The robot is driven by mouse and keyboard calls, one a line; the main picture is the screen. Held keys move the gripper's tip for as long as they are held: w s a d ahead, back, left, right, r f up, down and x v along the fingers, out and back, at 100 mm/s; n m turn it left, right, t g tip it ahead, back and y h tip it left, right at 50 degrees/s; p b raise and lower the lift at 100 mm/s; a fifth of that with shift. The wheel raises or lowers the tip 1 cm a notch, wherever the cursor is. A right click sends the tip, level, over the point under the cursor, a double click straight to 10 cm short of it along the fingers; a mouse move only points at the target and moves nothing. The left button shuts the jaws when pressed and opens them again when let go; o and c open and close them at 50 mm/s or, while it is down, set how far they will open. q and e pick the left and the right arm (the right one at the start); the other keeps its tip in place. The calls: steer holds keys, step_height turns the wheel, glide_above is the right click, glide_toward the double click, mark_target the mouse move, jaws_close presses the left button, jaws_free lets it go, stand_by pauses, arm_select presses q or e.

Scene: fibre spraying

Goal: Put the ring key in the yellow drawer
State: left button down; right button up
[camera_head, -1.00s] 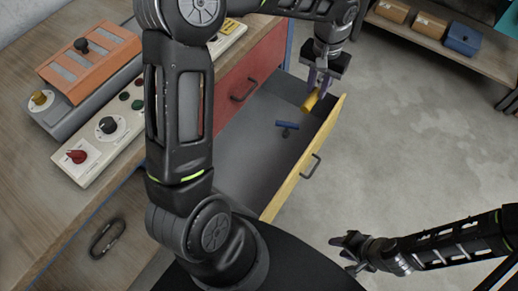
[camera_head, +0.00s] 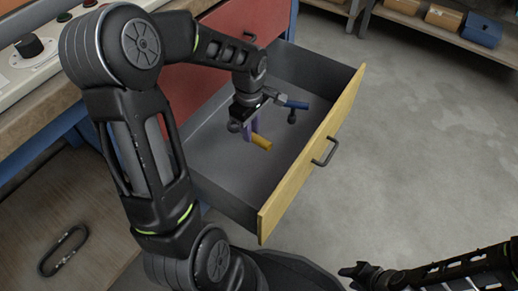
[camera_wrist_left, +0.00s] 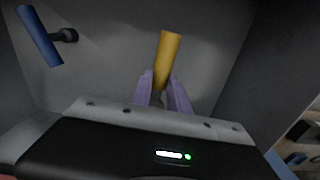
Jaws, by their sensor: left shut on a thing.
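The yellow drawer (camera_head: 311,160) is pulled out, with its grey inside facing up. My left gripper (camera_head: 251,135) is inside the drawer space, its purple fingers shut on a yellow-handled piece (camera_head: 261,142). That piece also shows between the fingers in the left wrist view (camera_wrist_left: 167,62), low over the drawer floor; I cannot tell if it touches. A blue-handled piece (camera_head: 292,104) with a dark round end lies in the drawer, also in the wrist view (camera_wrist_left: 39,36). I cannot tell which piece is the ring key. My right gripper (camera_head: 352,272) is at the lower right, away from the drawer.
A red drawer front (camera_head: 200,85) is behind the open drawer. The workbench (camera_head: 35,115) with a control panel (camera_head: 30,62) is at the left. A shelf with boxes (camera_head: 442,17) stands at the back right. The floor to the right is clear.

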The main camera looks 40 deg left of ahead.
arm_select(q)
steer(key=shift+s+a+f, duration=0.15)
steer(key=shift+s+f, duration=0.05)
steer(key=shift+f, duration=0.45)
steer(key=shift+n, duration=0.3)
arm_select(e)
steer(key=shift+f, duration=0.5)
